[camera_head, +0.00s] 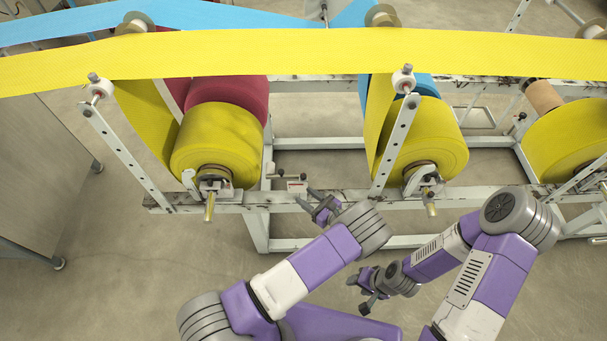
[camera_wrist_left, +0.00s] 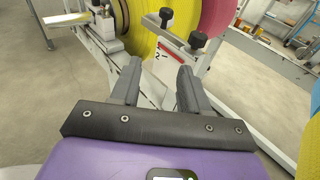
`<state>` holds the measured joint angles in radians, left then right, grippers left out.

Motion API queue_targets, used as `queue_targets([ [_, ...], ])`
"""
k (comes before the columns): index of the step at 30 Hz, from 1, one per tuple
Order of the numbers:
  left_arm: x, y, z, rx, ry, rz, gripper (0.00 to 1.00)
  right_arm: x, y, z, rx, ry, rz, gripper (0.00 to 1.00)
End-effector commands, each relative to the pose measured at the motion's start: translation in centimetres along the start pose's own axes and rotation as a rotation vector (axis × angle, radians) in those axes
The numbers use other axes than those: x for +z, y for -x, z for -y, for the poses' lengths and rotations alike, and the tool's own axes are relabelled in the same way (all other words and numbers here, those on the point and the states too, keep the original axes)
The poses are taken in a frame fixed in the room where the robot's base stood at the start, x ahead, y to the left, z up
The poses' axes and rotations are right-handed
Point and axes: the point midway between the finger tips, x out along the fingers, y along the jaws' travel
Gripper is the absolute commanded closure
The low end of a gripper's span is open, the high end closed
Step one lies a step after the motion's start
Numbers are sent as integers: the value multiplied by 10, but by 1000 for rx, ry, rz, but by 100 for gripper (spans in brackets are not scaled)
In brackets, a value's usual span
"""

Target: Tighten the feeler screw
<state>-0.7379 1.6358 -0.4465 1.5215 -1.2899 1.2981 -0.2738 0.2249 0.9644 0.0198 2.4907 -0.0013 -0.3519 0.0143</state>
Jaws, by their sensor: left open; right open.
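A small feeler unit with a red-marked white plate (camera_head: 296,186) sits on the white frame rail between two yellow rolls; the plate also shows in the left wrist view (camera_wrist_left: 171,58). Two black-headed screws stand on it, one (camera_wrist_left: 166,15) farther back and one (camera_wrist_left: 196,40) nearer the right finger. I cannot tell which is the feeler screw. My left gripper (camera_head: 308,197) is open and empty, just in front of and below the unit; its fingers (camera_wrist_left: 158,72) point toward the plate, apart from the screws. My right gripper (camera_head: 361,291) is open and empty, lower right, away from the frame.
The yellow roll (camera_head: 217,143) is left of the unit and another yellow roll (camera_head: 427,138) is right, with shaft ends jutting forward. Slanted perforated posts (camera_head: 395,143) hold a yellow web (camera_head: 300,52) overhead. The floor in front of the frame is clear.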

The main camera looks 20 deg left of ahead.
Motion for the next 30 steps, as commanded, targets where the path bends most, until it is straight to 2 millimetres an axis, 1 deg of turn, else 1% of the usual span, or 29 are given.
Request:
queue_targets([
  [1,11,9,14,-51,-2,63,55,0,1,0,0,0,0,52],
  [3,22,15,26,-92,-2,120,55,0,1,0,0,0,0,52],
  [5,27,16,31,-109,-1,144,55,0,1,0,0,0,0,52],
  [8,30,6,34,-114,0,156,55,0,0,0,0,0,0,52],
  [15,36,-32,37,-110,2,151,55,0,-2,-1,0,0,0,52],
  [18,37,-44,39,-110,3,149,55,0,-3,-1,0,0,0,52],
  [23,39,-53,40,-111,2,149,55,0,-4,-1,0,0,0,52],
  [30,39,-54,40,-111,2,149,55,0,-4,-1,0,0,0,52],
])
